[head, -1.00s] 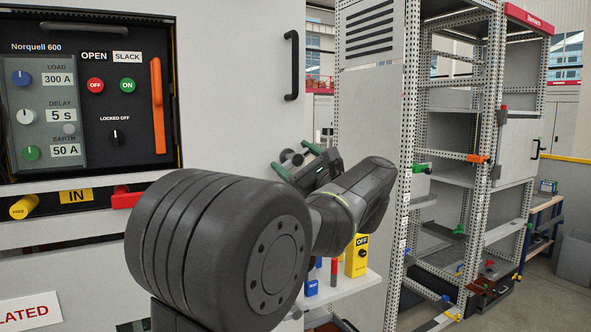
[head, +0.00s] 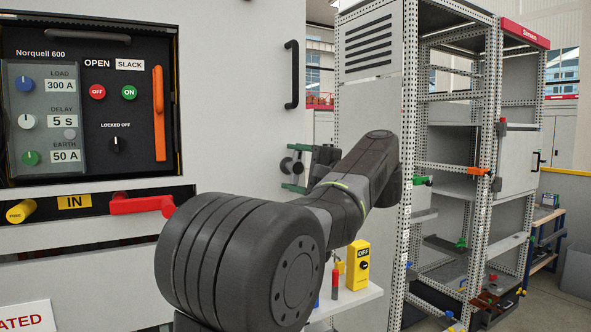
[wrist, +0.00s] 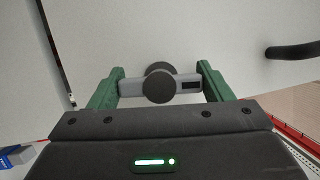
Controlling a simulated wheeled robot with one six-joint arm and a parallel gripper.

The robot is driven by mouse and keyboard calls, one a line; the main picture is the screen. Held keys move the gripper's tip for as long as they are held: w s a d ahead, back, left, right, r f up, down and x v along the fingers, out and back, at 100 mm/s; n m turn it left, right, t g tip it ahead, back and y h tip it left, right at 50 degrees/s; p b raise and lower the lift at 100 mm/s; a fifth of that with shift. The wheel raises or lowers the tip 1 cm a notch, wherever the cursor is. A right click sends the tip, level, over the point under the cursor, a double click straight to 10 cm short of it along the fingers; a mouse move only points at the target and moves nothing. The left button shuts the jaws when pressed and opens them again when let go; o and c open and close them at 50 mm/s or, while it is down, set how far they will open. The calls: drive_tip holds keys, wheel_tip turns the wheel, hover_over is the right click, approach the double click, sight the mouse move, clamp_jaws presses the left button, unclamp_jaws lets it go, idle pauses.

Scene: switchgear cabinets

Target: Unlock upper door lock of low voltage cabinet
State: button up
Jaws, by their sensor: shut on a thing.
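The upper door lock, a grey bar with a dark round knob (wrist: 159,86), sits on the pale door of the cabinet. It also shows in the head view (head: 290,166), low on the door below the black handle (head: 291,74). My gripper (wrist: 161,79) is shut on the lock bar, one green finger at each end of the bar. In the head view my gripper (head: 298,167) reaches the door from the right, with its fingers one above the other. My own arm hides part of the door and shelf below.
The door handle (wrist: 294,50) stands out at right in the wrist view. A white shelf (head: 350,300) below holds a yellow OFF box (head: 358,266) and small coloured items. A red lever (head: 142,204) juts out at left. An open perforated rack (head: 412,150) stands at right.

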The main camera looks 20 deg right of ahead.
drive_tip(key=shift+n+g, duration=0.3)
drive_tip(key=shift+n, duration=0.5)
drive_tip(key=o, duration=1)
drive_tip(key=b+v, duration=0.1)
drive_tip(key=v, duration=1.2)
drive_tip(key=shift+s+d, duration=0.15)
drive_tip(key=shift+s, duration=0.25)
drive_tip(key=shift+w, duration=0.15)
